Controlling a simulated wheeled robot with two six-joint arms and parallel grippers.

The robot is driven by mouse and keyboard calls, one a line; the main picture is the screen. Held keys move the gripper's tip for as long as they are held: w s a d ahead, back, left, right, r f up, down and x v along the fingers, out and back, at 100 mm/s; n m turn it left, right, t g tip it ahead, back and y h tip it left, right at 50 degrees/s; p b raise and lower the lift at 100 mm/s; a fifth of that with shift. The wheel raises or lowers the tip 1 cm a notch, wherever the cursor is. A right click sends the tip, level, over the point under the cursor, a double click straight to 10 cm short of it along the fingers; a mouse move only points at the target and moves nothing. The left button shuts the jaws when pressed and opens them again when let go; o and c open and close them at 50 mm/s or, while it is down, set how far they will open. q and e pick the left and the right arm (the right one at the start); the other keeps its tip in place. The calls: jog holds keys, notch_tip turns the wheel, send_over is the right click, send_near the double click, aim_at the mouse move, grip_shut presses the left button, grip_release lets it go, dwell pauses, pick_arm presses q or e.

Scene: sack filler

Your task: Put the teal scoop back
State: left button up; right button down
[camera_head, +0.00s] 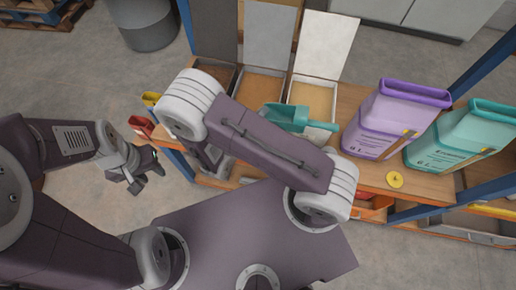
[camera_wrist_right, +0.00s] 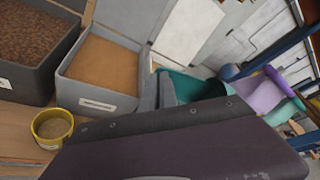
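The teal scoop (camera_head: 283,115) is at the front of the light bins in the head view, its handle pointing right. Part of its underside is hidden by my right arm. A teal surface, seemingly the scoop, shows in the right wrist view (camera_wrist_right: 198,87) beyond my arm link. My right gripper is largely hidden behind my arm in the head view; grey finger-like parts (camera_wrist_right: 158,92) show in the wrist view, left of the teal surface. I cannot tell whether they touch it. My left gripper (camera_head: 148,172) is open and empty, left of the bench.
Lidded bins stand open, including a grey bin (camera_wrist_right: 70,67) with orange grain and a dark bin (camera_wrist_right: 8,83) with brown pellets. A yellow cup (camera_wrist_right: 37,132) stands before them. A purple jug (camera_head: 378,130) and teal jug (camera_head: 440,153) stand right. A red scoop (camera_head: 141,126) is at the bench's left end.

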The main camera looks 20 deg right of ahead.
jog(key=w+a+f+b, duration=0.1)
jog(key=f+b, duration=0.5)
jog(key=a+f+b, duration=0.2)
jog(key=f+b, duration=0.3)
jog(key=f, duration=0.2)
jog(key=w+a+f+b, duration=0.1)
jog(key=a+f+b, duration=0.1)
jog(key=f+b, duration=0.4)
jog(key=shift+w+a+f+b, duration=0.25)
jog(key=shift+w+b, duration=0.05)
notch_tip(320, 180, down, 3)
jog(key=shift+r+b, duration=0.1)
jog(key=shift+b, duration=0.3)
jog(key=shift+f, duration=0.4)
jog(key=shift+f, duration=0.1)
jog(key=c, duration=1.6)
grip_release()
jog(key=shift+c, duration=0.2)
